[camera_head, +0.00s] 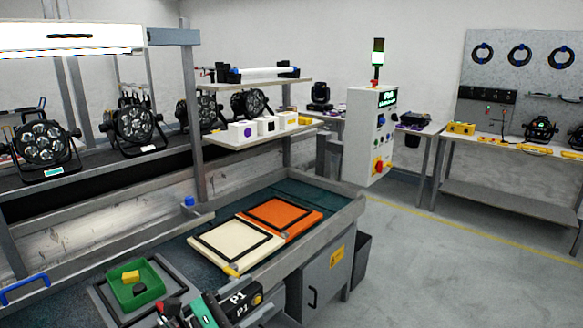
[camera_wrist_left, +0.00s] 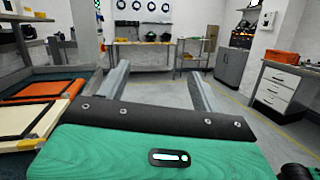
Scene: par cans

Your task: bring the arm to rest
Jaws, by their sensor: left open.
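My left gripper (camera_head: 228,307) is at the bottom edge of the head view, low in front of the workbench; its fingertips are hard to make out there. In the left wrist view its two grey fingers (camera_wrist_left: 160,88) are spread apart with nothing between them, and the floor shows through the gap. The gripper is empty and touches nothing that I can see. Several black par cans (camera_head: 137,124) stand on the rail shelf behind the bench. My right gripper is not in view.
An orange framed pad (camera_head: 308,222) and a cream framed pad (camera_head: 204,248) lie on the bench. A green bin (camera_head: 131,296) holding a yellow block (camera_head: 131,276) sits front left. A control cabinet (camera_head: 367,135) stands behind. The floor (camera_head: 430,265) at right is clear.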

